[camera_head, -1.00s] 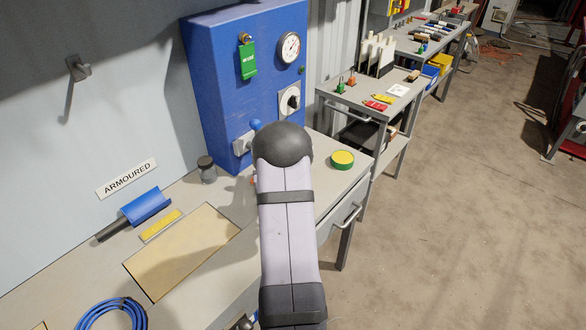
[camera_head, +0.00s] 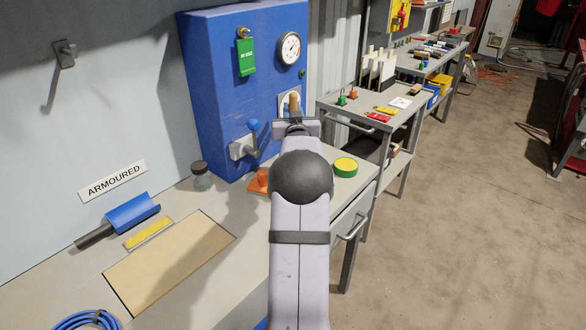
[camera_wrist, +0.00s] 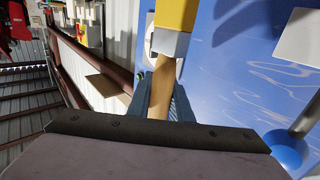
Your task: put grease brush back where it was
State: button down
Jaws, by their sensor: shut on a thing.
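My gripper (camera_head: 297,122) is raised in front of the blue cabinet (camera_head: 215,90) and shut on the grease brush. In the head view only a short wooden end of the grease brush (camera_head: 294,102) shows above the jaws. In the wrist view my gripper (camera_wrist: 162,105) has its fingers on both sides of the brush's wooden handle (camera_wrist: 160,88). A metal band and a yellow end (camera_wrist: 176,14) lie beyond the fingers. The brush is apart from the bench top. I cannot tell which place it came from.
An orange block (camera_head: 259,181) stands on the bench, partly behind my arm. A green-and-yellow tin (camera_head: 345,167) is to the right, a jar (camera_head: 200,175) to the left. A lever (camera_head: 247,146) juts from the cabinet. A blue trough (camera_head: 133,213) and yellow bar (camera_head: 148,233) lie left.

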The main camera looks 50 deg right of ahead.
jog(key=shift+f+p, duration=0.4)
jog(key=shift+f, duration=4.5)
jog(key=shift+f, duration=0.15)
jog(key=c, duration=1.6)
grip_release()
jog(key=shift+r, duration=0.2)
jog(key=b+v, duration=0.1)
jog(key=v, duration=1.1)
jog(key=shift+b, duration=0.35)
jog(key=shift+a, duration=0.1)
